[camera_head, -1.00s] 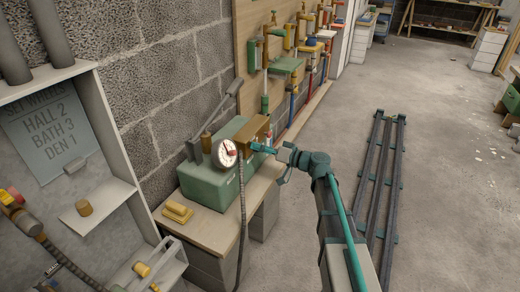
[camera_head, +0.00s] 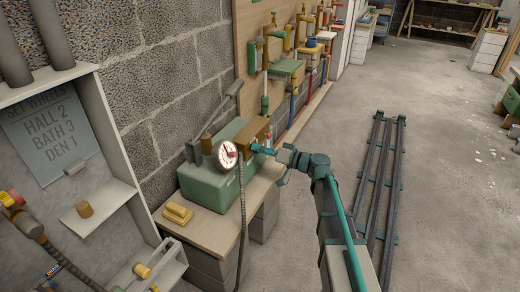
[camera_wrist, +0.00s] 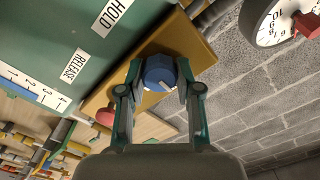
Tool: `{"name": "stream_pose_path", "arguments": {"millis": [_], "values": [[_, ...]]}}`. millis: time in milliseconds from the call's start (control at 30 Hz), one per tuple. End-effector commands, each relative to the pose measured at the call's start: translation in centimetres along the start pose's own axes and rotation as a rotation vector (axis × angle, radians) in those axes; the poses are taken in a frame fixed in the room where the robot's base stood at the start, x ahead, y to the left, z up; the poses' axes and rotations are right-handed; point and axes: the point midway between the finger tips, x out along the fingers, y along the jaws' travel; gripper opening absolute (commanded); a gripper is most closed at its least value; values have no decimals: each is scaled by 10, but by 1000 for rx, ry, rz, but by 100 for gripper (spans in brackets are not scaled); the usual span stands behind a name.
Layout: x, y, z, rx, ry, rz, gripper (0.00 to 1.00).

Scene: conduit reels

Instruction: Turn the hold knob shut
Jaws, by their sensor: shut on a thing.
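The hold knob is a blue faceted knob (camera_wrist: 159,73) with a pale mark on its face, set on a brass-coloured block (camera_wrist: 196,55) in the wrist view. My gripper (camera_wrist: 159,85) is shut on this knob, one finger on each side. In the head view my gripper (camera_head: 268,150) reaches the brass block (camera_head: 254,130) from the right; the blue knob is not clear there.
A round dial gauge (camera_head: 225,154) stands at the left of the block on the green pump box (camera_head: 212,180). A dark hose (camera_head: 241,215) hangs down in front. A yellow block (camera_head: 177,213) lies on the bench. The floor at right holds a rail track (camera_head: 381,185).

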Motion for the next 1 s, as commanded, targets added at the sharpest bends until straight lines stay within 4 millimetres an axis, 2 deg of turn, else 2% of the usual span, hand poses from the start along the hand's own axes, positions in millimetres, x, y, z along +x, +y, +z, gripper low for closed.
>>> {"name": "stream_pose_path", "arguments": {"millis": [267,1000], "values": [[0,-1,-1,174,-1,0,0],[0,-1,-2,872,-1,1,0]]}}
